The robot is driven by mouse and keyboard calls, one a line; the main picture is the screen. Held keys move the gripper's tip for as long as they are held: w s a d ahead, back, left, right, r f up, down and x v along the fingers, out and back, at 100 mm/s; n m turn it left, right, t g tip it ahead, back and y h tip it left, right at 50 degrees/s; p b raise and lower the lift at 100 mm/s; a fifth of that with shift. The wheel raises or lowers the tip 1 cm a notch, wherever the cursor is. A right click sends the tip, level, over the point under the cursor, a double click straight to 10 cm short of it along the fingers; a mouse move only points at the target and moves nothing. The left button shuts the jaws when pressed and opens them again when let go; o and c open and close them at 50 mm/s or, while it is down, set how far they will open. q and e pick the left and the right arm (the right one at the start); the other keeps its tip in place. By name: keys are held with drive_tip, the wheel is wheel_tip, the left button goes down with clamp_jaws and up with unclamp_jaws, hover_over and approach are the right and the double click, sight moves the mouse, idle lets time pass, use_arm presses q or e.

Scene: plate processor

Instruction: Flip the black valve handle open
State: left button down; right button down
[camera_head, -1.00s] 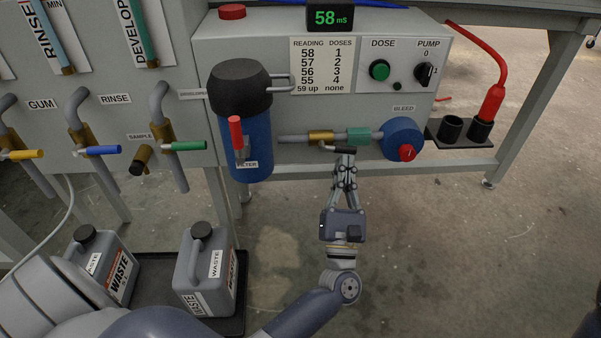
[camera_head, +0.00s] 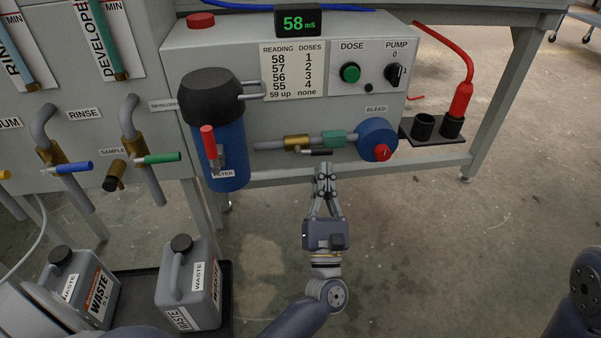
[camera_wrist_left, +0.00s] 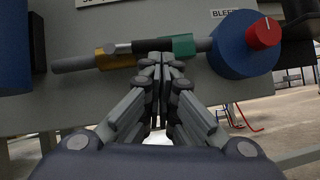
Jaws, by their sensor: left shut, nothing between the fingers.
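The black valve handle (camera_head: 320,152) sits on the brass valve (camera_head: 297,141) in the pipe between the blue filter and the blue bleed unit. The handle lies roughly along the pipe and points right, towards the teal fitting (camera_head: 335,139). In the left wrist view the handle (camera_wrist_left: 148,45) runs sideways just beyond the fingertips. My left gripper (camera_head: 325,165) is shut and empty, just below the handle's free end. Its fingertips (camera_wrist_left: 160,58) overlap the handle's lower edge in the wrist view; I cannot tell whether they touch. My right gripper is not in view.
The filter (camera_head: 228,158) with its red handle stands left of the valve. The bleed unit (camera_head: 375,140) with a red knob is on the right. Waste jugs (camera_head: 193,285) stand in a black tray at lower left. The floor below the pipe is clear.

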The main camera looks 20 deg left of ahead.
use_arm(q)
drive_tip(key=s+d, duration=0.6)
drive_tip(key=s, duration=0.6)
drive_tip(key=shift+f, duration=0.45)
drive_tip(key=shift+s, duration=0.1)
